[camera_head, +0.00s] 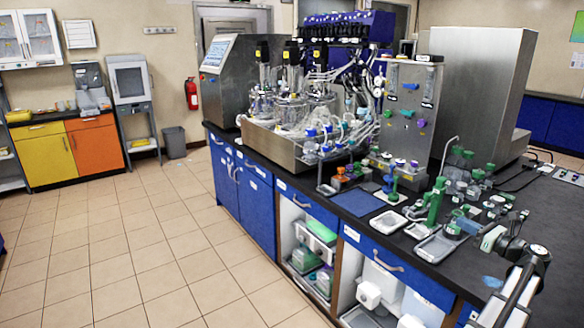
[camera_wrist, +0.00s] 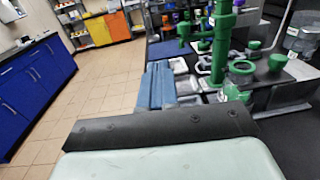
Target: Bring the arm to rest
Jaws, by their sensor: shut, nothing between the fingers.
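My gripper (camera_wrist: 158,68) shows in the wrist view, with two blue fingers side by side and no gap that I can see. Nothing is held between them. Its pale body and dark front edge fill the bottom of that view. In the head view my arm comes in at the lower right, with the gripper's pale body above the black bench top. The fingers point toward the green fittings and small trays, and whether they touch anything is unclear.
A tall green valve post (camera_wrist: 221,45) stands close ahead and right of the fingers; it also shows in the head view (camera_head: 435,203). Metal trays (camera_head: 437,246) lie near the black bench's front edge. Bioreactor glassware (camera_head: 300,110) stands farther back. The tiled floor (camera_head: 140,240) is clear.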

